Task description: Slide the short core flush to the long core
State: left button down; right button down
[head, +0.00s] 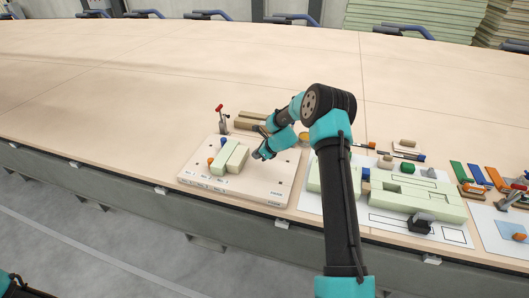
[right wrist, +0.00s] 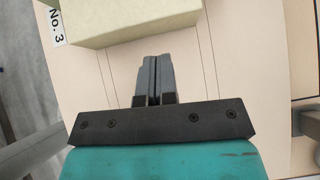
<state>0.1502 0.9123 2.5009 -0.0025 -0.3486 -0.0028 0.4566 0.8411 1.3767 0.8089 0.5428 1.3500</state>
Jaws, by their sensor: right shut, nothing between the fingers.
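Two pale green cores lie side by side on a light board. The long core (head: 221,160) is on the left, with the shorter core (head: 238,158) to its right. Whether a gap lies between them I cannot tell at this size. My right gripper (head: 259,155) is shut and empty, low over the board on the right side of the short core. In the right wrist view its closed fingers (right wrist: 154,60) point at the side of a pale block (right wrist: 135,18), with a little bare board showing between. My left gripper is out of view.
The board (head: 265,190) has a red-handled clamp (head: 222,120) at its back and orange and blue pegs beside the long core. To the right lie another pale green panel (head: 425,195), tools and small coloured parts. The table (head: 100,110) is clear at left.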

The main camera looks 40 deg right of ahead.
aim_at(246, 153)
jog(key=shift+w+a+r, duration=0.1)
jog(key=shift+w+a, duration=0.35)
jog(key=shift+w, duration=0.2)
jog(key=shift+w+a+r, duration=0.1)
jog(key=shift+w+a, duration=0.3)
jog(key=shift+w, duration=0.25)
jog(key=shift+w+a+f, duration=0.1)
jog(key=shift+w+a, duration=0.3)
jog(key=shift+w, duration=0.25)
jog(key=shift+a, duration=0.1)
